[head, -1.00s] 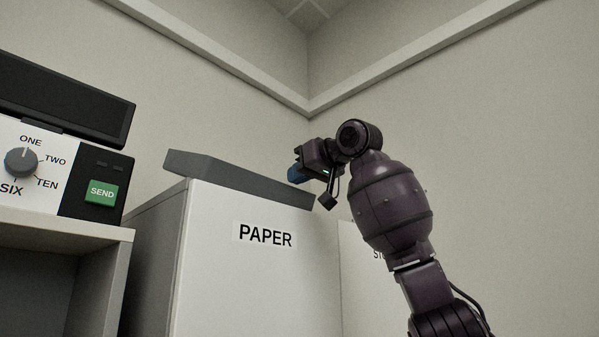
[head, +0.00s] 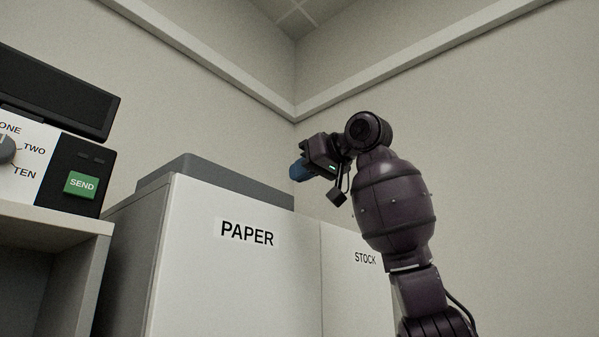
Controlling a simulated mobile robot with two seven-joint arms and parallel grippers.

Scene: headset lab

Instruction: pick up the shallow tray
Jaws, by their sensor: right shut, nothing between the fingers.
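The shallow tray (head: 225,176) is a low grey shape on top of the white PAPER cabinet (head: 240,275). The cabinet's top edge hides its lower front, and I see it from below, so its inside is hidden. My left gripper is not in view.
A STOCK cabinet (head: 357,285) adjoins on the right, partly behind my right arm. On the left, a machine with a dial and green SEND button (head: 81,185) stands on a shelf unit (head: 60,225). Walls meet in a corner behind; the air above the tray is clear.

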